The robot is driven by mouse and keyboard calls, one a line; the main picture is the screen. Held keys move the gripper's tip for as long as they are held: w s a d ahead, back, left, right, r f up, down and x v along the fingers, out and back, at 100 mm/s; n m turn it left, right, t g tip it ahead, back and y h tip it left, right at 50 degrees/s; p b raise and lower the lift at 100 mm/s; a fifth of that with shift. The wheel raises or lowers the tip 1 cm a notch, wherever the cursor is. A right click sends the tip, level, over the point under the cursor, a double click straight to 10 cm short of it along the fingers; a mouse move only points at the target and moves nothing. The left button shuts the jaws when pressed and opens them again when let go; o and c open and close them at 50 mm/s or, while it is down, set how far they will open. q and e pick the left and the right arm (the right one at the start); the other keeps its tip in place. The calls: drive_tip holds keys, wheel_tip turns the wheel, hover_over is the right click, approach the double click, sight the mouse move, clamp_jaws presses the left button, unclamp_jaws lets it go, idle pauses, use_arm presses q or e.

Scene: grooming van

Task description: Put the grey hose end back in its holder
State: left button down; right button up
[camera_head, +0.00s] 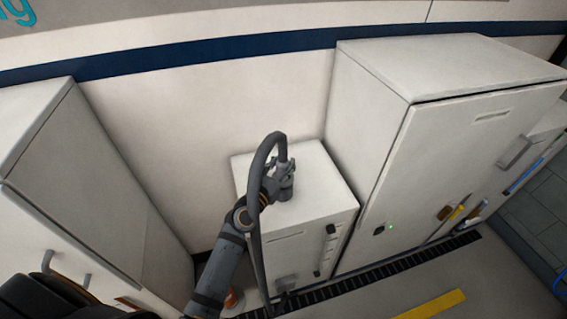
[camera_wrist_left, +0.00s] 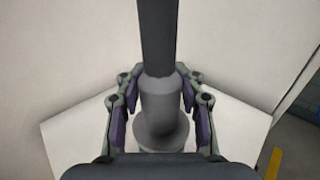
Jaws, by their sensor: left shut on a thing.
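The grey hose end (camera_head: 286,172) is upright over the top of a low white cabinet, with its dark hose (camera_head: 255,165) arching up and down to the floor. My left gripper (camera_head: 280,180) is shut on it. In the left wrist view the hose end (camera_wrist_left: 160,98) stands between the two finger pads of the left gripper (camera_wrist_left: 159,104). A wider round grey piece (camera_wrist_left: 160,133) shows below it. I cannot tell whether that piece is the holder or part of the hose end, nor whether the end is seated. My right gripper is not in view.
The low white cabinet (camera_head: 325,180) has a mostly bare top. A taller white cabinet (camera_head: 440,75) stands close on its right, and another white cabinet (camera_head: 100,190) on the left. The van wall is behind. A dark floor grate (camera_head: 400,262) runs in front.

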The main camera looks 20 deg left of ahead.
use_arm(q)
drive_tip(key=c, duration=0.7)
unclamp_jaws()
drive_tip(key=shift+c, duration=0.2)
drive_tip(key=shift+f, duration=0.1)
drive_tip(key=shift+s, duration=0.1)
drive_tip(key=s+a, duration=0.2)
drive_tip(key=s, duration=0.9)
drive_tip(key=shift+s, duration=0.35)
drive_tip(key=shift+a, duration=0.1)
